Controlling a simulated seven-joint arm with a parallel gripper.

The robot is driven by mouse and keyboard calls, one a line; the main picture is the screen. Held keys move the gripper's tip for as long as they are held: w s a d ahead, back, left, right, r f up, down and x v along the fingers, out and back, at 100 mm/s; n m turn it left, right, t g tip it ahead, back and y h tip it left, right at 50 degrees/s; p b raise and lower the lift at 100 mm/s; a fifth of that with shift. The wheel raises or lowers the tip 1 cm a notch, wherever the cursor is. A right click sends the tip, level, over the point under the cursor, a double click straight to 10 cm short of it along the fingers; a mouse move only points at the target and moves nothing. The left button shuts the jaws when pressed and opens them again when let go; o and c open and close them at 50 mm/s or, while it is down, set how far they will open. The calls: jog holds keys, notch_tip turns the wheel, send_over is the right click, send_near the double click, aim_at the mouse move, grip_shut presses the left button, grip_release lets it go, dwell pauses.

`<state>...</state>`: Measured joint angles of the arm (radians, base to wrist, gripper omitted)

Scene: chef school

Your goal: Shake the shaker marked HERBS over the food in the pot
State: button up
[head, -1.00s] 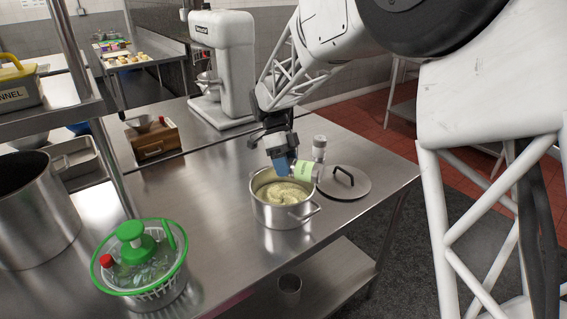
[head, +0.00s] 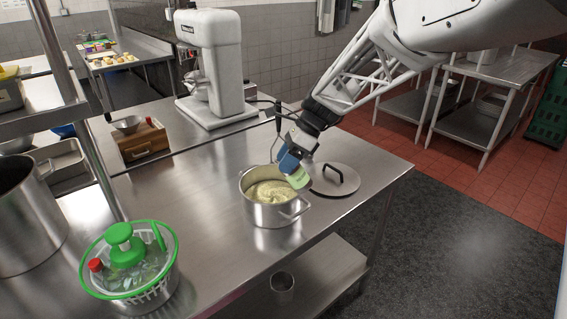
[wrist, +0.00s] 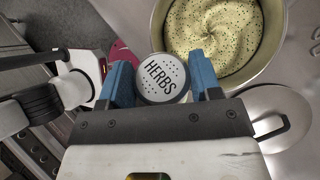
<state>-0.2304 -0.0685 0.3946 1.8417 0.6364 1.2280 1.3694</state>
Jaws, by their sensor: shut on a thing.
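My gripper (head: 291,162) is shut on the HERBS shaker (head: 299,179), above the right rim of the pot. The shaker shows a pale green side in the head view. In the wrist view, its grey holed cap marked HERBS (wrist: 162,78) faces the camera between my blue fingers (wrist: 160,88). The steel pot (head: 272,215) stands on the counter with pale yellow food (head: 267,192) in it. The food shows dark specks in the wrist view (wrist: 215,35). Whether anything is falling from the shaker cannot be seen.
The pot lid (head: 322,187) lies on the counter just right of the pot. A green-rimmed salad spinner (head: 152,291) stands at front left, by a large steel pot (head: 30,225). A white mixer (head: 217,45) and a wooden box (head: 142,143) stand behind. The counter's middle is bare.

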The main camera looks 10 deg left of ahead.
jog(key=y, duration=0.1)
jog(key=d+r+y, duration=0.1)
jog(key=shift+w+d+r+y, duration=0.1)
jog(key=shift+w+r+y, duration=0.1)
jog(key=shift+r+y, duration=0.1)
jog(key=d+r+y, duration=0.1)
jog(key=w+d+r+t+y, duration=0.1)
jog(key=y, duration=0.1)
jog(key=shift+d+r+y, duration=0.2)
jog(key=shift+r+y, duration=0.1)
jog(key=shift+r, duration=0.1)
jog(key=shift+w+d+r+m+t+y, duration=0.3)
jog(key=shift+d+r+t+y, duration=0.2)
jog(key=shift+d+r+y, duration=0.15)
jog(key=shift+a, duration=0.1)
